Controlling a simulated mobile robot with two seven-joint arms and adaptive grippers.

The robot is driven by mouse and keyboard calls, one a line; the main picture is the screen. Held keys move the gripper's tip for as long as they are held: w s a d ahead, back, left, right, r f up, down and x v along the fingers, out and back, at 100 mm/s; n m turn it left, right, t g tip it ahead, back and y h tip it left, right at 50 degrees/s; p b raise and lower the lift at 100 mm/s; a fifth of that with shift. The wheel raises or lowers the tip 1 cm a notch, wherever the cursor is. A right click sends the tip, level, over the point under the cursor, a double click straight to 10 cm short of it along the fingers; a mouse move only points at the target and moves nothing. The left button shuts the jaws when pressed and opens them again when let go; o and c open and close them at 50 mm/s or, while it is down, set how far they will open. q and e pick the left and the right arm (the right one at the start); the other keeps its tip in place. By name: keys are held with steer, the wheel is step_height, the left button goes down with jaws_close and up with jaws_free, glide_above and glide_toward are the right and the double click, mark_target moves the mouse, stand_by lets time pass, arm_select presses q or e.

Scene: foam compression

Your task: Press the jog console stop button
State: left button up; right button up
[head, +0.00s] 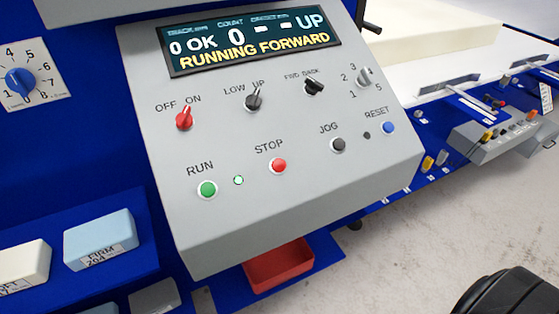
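A grey sloped console (340,220) fills the middle of the head view. Its red STOP button (279,166) sits between the green RUN button (207,189) and the black JOG button (338,144). A green lamp (239,181) beside RUN is lit. The display (250,42) reads RUNNING FORWARD. A smaller grey console (498,140) with several buttons stands at the right; its labels are too small to read. Neither gripper's fingertips show. Nothing touches or covers the STOP button.
A blue RESET button (388,127) and several knobs share the main console. A red tray (278,266) sits below it. Labelled foam blocks, one light blue (98,239), lie at the lower left. A dark rounded part shows at the lower right corner. The space before the console face is clear.

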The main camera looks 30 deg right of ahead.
steer(key=shift+c, duration=0.4)
jaws_close()
